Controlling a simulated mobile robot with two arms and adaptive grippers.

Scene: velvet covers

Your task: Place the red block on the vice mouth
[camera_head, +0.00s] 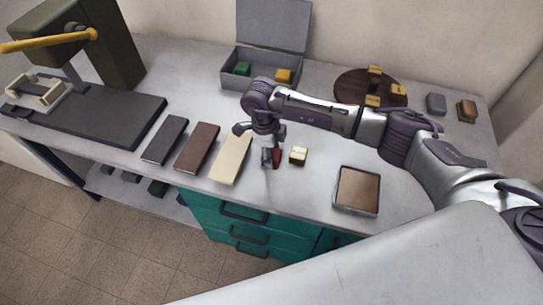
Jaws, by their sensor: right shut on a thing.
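The red block (277,158) is between the fingers of my right gripper (271,158), low over the bench or on it; I cannot tell which. The fingers hide part of the block. The gripper is shut on it, just right of the cream slab. The vice (39,92), a cream clamp, sits on the dark base of the green press at the far left. Its mouth is small in this view. My left gripper is not in view.
Dark, brown and cream slabs (231,157) lie in a row on the bench (325,170). A grey open box (237,81), a round brown board (350,84) and a brown-lined tray (357,191) are around. The green press (118,50) rises behind the vice.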

